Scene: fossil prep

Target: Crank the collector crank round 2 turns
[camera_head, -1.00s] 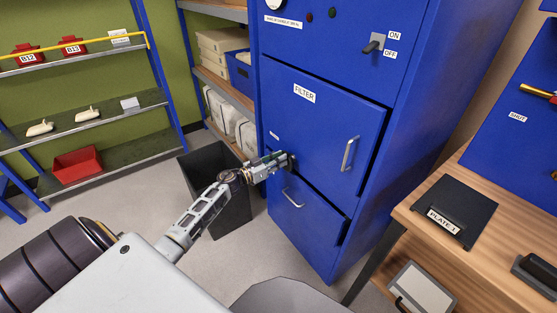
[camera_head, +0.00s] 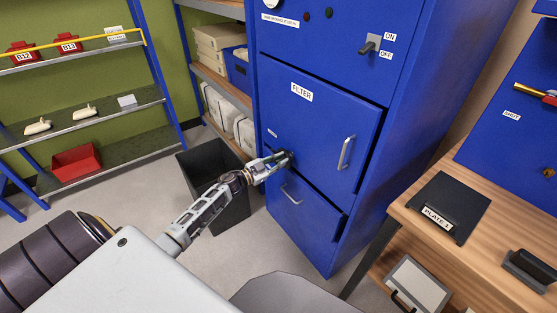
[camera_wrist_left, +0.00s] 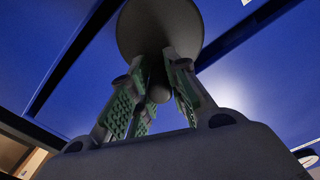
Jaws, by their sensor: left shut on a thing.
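The blue collector cabinet (camera_head: 330,130) stands in the middle of the head view, with a FILTER door (camera_head: 310,115) and a drawer below it. The dark collector crank (camera_head: 288,158) is at the lower left of the FILTER door, largely hidden by my left gripper (camera_head: 279,160). In the left wrist view, the green-padded fingers of my left gripper (camera_wrist_left: 157,100) are closed around a small dark knob (camera_wrist_left: 159,91) in front of a round dark disc (camera_wrist_left: 160,27). My right gripper is not in view.
A black bin (camera_head: 232,205) stands on the floor beside the cabinet, behind my left arm. A wooden bench (camera_head: 500,215) with a black PLATE 1 holder (camera_head: 450,203) is on the right. Shelves (camera_head: 90,105) stand at the left. An ON/OFF switch (camera_head: 370,44) is high on the cabinet.

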